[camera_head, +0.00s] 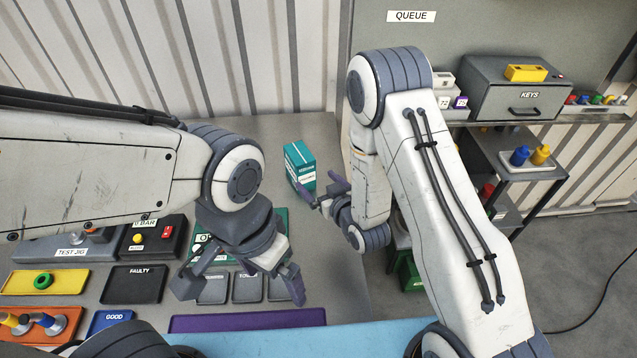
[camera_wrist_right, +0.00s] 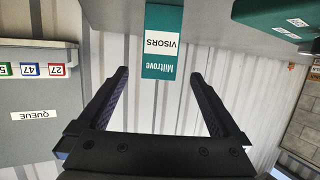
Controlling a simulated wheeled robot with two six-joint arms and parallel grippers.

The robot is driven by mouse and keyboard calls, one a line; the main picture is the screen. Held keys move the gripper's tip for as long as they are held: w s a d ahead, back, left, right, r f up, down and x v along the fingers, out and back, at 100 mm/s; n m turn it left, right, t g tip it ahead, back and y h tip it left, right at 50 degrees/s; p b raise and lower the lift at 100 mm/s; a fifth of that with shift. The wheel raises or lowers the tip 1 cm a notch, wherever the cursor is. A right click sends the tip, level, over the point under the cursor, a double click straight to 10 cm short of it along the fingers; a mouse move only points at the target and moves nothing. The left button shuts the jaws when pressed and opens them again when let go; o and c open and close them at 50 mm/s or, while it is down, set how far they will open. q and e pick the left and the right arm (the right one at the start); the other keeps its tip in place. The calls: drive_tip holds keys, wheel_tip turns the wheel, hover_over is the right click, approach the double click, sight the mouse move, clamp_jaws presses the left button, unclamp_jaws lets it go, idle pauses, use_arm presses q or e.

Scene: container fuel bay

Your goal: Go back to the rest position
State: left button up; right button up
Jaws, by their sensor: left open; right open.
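My left gripper (camera_head: 243,290) is open and empty, pointing down over the small grey trays at the front of the bench. My right gripper (camera_head: 319,188) is open, just right of a teal and white box (camera_head: 300,166) standing near the right end of the bench. In the right wrist view, that box (camera_wrist_right: 162,42) appears upside down, labelled Miltrove VISORS. It lies beyond the gap between the open fingertips (camera_wrist_right: 158,75), with nothing held. Whether a fingertip touches the box cannot be told from the head view.
The bench holds a test jig (camera_head: 70,250), a black box with buttons (camera_head: 152,238), a yellow tray (camera_head: 45,284), a FAULTY tray (camera_head: 133,286) and a purple tray (camera_head: 245,319). At right stand a KEYS cabinet (camera_head: 500,88) and a shelf with bottles (camera_head: 540,154). Floor at right is open.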

sight(300, 162)
drive_tip(key=shift+w, duration=0.15)
drive_tip(key=p+x, duration=0.3)
drive_tip(key=x, duration=0.7)
drive_tip(key=shift+w, duration=0.2)
drive_tip(key=shift+w+a+f, duration=0.35)
drive_tip(key=shift+w+f, duration=0.3)
drive_tip(key=shift+f, duration=0.05)
drive_tip(key=shift+r, duration=0.85)
